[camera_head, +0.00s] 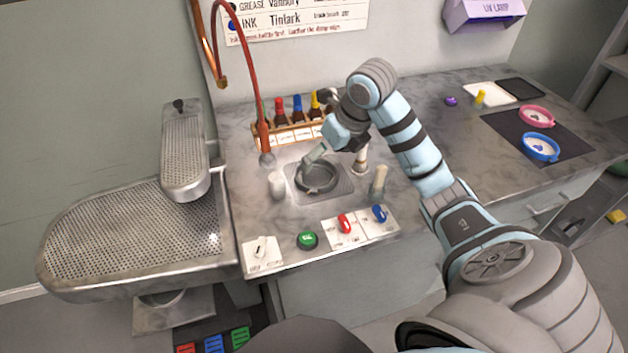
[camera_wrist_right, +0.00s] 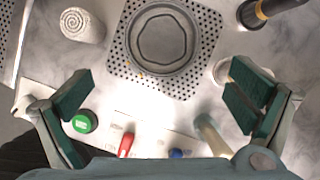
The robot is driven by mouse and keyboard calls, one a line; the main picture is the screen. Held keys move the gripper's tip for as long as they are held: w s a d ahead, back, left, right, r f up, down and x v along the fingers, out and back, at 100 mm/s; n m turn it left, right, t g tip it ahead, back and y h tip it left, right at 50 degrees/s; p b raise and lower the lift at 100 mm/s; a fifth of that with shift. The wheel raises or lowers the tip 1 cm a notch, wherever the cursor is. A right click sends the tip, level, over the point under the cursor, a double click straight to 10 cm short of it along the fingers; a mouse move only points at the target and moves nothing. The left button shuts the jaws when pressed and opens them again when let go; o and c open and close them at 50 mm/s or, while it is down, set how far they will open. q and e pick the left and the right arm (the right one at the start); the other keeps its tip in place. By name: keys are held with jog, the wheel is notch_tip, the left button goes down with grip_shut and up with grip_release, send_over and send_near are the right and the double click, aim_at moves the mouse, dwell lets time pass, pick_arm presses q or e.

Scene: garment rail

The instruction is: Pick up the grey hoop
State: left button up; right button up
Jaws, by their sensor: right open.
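The grey hoop (camera_head: 316,191) is a round ring lying on a square perforated plate (camera_head: 343,190) set in the counter. In the right wrist view the hoop (camera_wrist_right: 133,48) shows near the top middle, with pale grey cloth inside marked by a dark outline. My right gripper (camera_head: 335,153) is just above the hoop in the head view, and one finger hides part of its far side. In the wrist view the green finger pads of my right gripper (camera_wrist_right: 160,98) are wide apart with nothing between them. My left gripper does not show.
A white roll (camera_head: 276,185) stands left of the hoop and a pale yellow cylinder (camera_head: 379,180) right of it. Switches and a green button (camera_head: 307,240) line the front edge. A bottle rack (camera_head: 290,135) is behind. Pink (camera_head: 537,116) and blue hoops (camera_head: 540,147) lie right.

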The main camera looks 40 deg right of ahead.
jog(key=x, duration=0.4)
jog(key=w+x, duration=0.1)
jog(key=x, duration=0.4)
jog(key=shift+d+r+b, duration=0.15)
jog(key=shift+r+b, duration=0.1)
jog(key=shift+b, duration=0.1)
jog(key=shift+s+r, duration=0.1)
jog(key=shift+s, duration=0.05)
jog(key=c, duration=1)
jog(key=shift+o, duration=0.2)
jog(key=shift+r, duration=0.1)
notch_tip(320, 180, up, 10)
jog(key=p, duration=0.4)
notch_tip(320, 180, up, 10)
jog(key=p, duration=0.9)
send_over(315, 175)
jog(key=s, duration=0.1)
jog(key=shift+s, duration=0.15)
